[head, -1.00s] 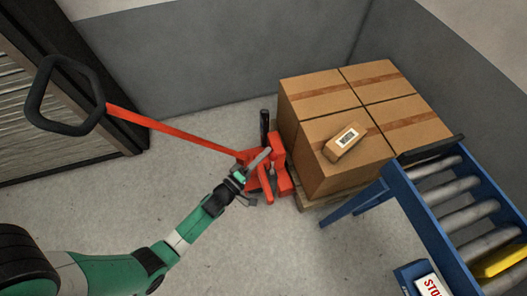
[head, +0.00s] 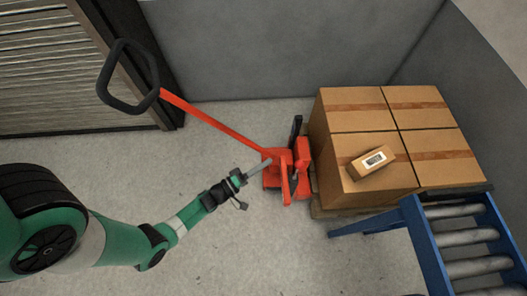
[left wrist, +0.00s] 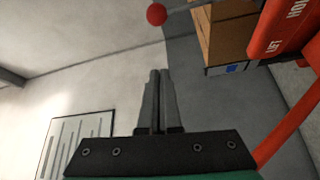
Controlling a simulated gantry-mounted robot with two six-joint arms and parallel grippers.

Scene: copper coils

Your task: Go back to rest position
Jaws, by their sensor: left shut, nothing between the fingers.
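My left arm comes in from the left in the head view, green with dark joints. Its gripper (head: 258,167) is in front of the red pallet jack's body, over the floor in the picture. In the left wrist view the two dark fingers (left wrist: 157,100) lie close together, shut with nothing between them. My right gripper is in neither view now.
A red pallet jack (head: 283,181) with a long handle stands by a pallet of large cardboard boxes (head: 390,120). A small labelled box (head: 364,170) lies on top. A blue roller conveyor (head: 432,246) is at lower right. Open floor (head: 240,250) lies in front.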

